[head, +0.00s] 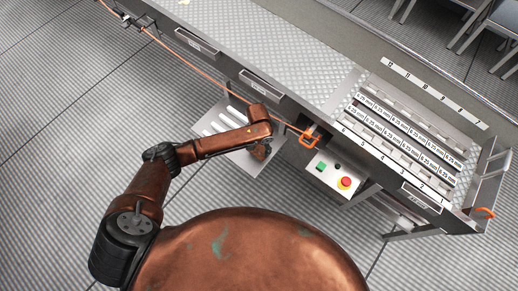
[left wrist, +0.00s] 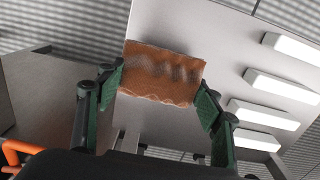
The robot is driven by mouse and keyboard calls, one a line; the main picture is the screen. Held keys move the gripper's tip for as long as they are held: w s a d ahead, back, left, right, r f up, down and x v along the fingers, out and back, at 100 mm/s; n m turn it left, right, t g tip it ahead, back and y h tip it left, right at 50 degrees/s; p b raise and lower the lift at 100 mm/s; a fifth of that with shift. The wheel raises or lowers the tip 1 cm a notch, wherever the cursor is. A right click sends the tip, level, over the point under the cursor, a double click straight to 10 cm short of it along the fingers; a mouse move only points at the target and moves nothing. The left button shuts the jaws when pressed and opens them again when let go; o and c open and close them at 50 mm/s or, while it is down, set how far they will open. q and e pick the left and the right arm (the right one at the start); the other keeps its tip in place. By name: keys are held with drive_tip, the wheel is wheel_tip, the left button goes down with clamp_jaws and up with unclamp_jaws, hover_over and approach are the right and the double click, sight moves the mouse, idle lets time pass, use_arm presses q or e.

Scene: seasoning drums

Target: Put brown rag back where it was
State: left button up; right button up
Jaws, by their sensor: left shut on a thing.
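The brown rag (left wrist: 160,72) is between the two green-padded fingers of my left gripper (left wrist: 162,92) in the left wrist view, and the gripper is shut on it. In the head view my left arm reaches over a grey metal shelf with white bars (head: 252,165), and a brown bit of the rag (head: 260,152) shows under the end of the arm. The shelf (left wrist: 215,35) lies behind the rag in the left wrist view. I cannot tell whether the rag touches it. My right gripper is not in view.
The metal workbench (head: 290,50) runs above the shelf. An orange handle (head: 310,138) and a control box (head: 334,175) with green and red buttons are to the right of my arm. A rack with labelled rows (head: 405,130) stands further right. The floor at left is clear.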

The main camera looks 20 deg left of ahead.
sight(258, 150)
use_arm(q)
drive_tip(key=f, duration=0.1)
drive_tip(key=f+b, duration=0.1)
drive_tip(key=f, duration=0.1)
drive_tip(key=shift+w+a+f, duration=0.1)
drive_tip(key=shift+w+a, duration=0.05)
drive_tip(key=shift+a, duration=0.05)
drive_tip(key=shift+f, duration=0.2)
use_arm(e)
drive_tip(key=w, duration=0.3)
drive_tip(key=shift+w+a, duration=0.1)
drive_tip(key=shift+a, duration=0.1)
use_arm(q)
drive_tip(key=shift+f, duration=0.1)
drive_tip(key=o, duration=1.1)
